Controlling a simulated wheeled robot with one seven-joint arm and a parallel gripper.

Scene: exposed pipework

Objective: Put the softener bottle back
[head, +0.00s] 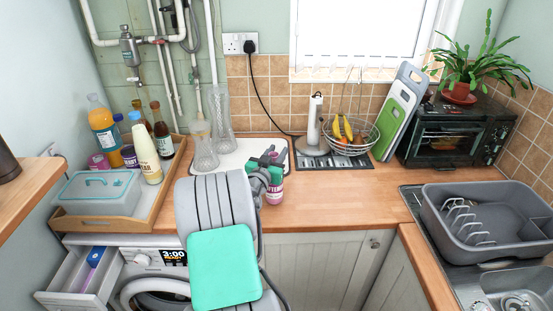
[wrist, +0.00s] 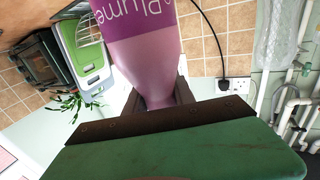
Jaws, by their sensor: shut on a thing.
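The softener bottle is pink with a purple label and shows in the head view (head: 275,192) at the worktop's middle, partly hidden by my gripper (head: 268,170). In the wrist view the bottle (wrist: 145,60) fills the upper middle, with "Plume" readable on its label. My gripper (wrist: 158,98) is shut on the bottle, a dark finger on either side. I cannot tell whether the bottle's base touches the worktop.
A wooden tray (head: 88,223) with several bottles and a lidded box stands left. Glass vases (head: 203,150) stand on a white mat (head: 238,158). The washing machine's drawer (head: 82,275) is open.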

